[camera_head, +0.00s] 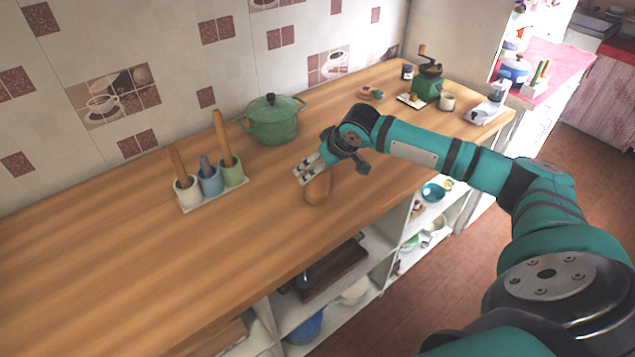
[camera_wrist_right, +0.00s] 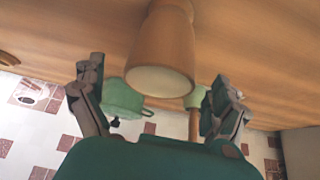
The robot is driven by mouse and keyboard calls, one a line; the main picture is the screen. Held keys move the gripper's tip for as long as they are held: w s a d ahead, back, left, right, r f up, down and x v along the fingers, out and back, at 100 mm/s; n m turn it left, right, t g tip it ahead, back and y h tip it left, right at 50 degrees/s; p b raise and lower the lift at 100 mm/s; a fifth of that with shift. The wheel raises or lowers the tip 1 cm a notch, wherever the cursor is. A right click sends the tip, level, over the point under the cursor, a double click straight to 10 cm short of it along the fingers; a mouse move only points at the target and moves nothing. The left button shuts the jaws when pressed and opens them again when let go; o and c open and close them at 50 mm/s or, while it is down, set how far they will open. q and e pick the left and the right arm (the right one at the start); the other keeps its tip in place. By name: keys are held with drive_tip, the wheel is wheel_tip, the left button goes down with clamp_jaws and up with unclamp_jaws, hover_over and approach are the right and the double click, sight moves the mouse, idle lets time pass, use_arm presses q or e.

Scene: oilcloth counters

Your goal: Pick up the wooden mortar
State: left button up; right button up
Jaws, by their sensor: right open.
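The wooden mortar (camera_head: 318,188) stands on the wooden counter, partly hidden behind my right gripper in the head view. In the right wrist view the mortar (camera_wrist_right: 160,62) is large and lies between the two spread fingers, with its pale round end facing the camera. My right gripper (camera_head: 308,171) is open at the mortar, and its fingers (camera_wrist_right: 158,90) show apart on either side. I cannot tell whether either finger touches it. My left gripper is not in view.
A green pot (camera_head: 272,122) stands at the back by the tiled wall. A white tray (camera_head: 214,193) holds several cups with wooden-handled tools, left of the mortar. A green grinder (camera_head: 427,85) stands at the far right. The counter's left front is clear.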

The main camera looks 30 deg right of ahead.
drive_tip(key=shift+x, duration=1.35)
drive_tip(key=shift+r, duration=0.15)
drive_tip(key=c, duration=1.8)
